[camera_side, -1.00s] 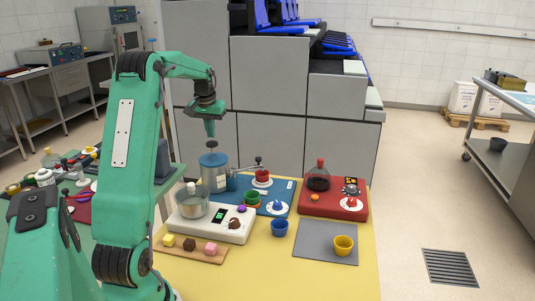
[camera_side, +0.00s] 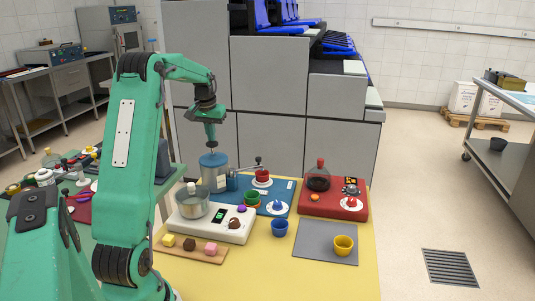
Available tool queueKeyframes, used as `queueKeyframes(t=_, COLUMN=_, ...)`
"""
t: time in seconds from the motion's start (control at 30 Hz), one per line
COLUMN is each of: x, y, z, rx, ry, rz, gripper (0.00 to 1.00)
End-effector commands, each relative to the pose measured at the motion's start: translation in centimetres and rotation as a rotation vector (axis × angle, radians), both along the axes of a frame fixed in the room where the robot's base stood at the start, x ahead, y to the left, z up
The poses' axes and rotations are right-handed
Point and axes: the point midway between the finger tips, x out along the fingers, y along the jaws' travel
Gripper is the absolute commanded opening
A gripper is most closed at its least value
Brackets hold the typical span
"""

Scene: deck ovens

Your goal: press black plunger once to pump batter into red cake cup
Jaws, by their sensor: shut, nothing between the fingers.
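The batter pump is a grey and blue cylinder (camera_side: 213,172) standing at the back of the yellow table. Its black plunger (camera_side: 211,151) rises from the middle of the lid. My gripper (camera_side: 211,145) is shut and empty, pointing down right over the plunger. Its tips are at or just above the plunger's top; I cannot tell whether they touch. The red cake cup (camera_side: 262,174) stands upright on a white round plate, to the right of the cylinder, below the spout end. Whether batter is in the cup is too small to tell.
A white scale (camera_side: 240,237) with a pot stands in front of the pump. Grey cabinets (camera_side: 270,80) rise behind.

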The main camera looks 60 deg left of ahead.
Motion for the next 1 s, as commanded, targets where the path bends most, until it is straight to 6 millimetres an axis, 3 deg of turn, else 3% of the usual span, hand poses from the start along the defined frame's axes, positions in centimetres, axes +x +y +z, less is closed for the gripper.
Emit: queueKeyframes(t=1.0, x=0.0, y=0.0, z=-2.7, rx=-0.003, ry=0.003, rz=0.000, gripper=0.00)
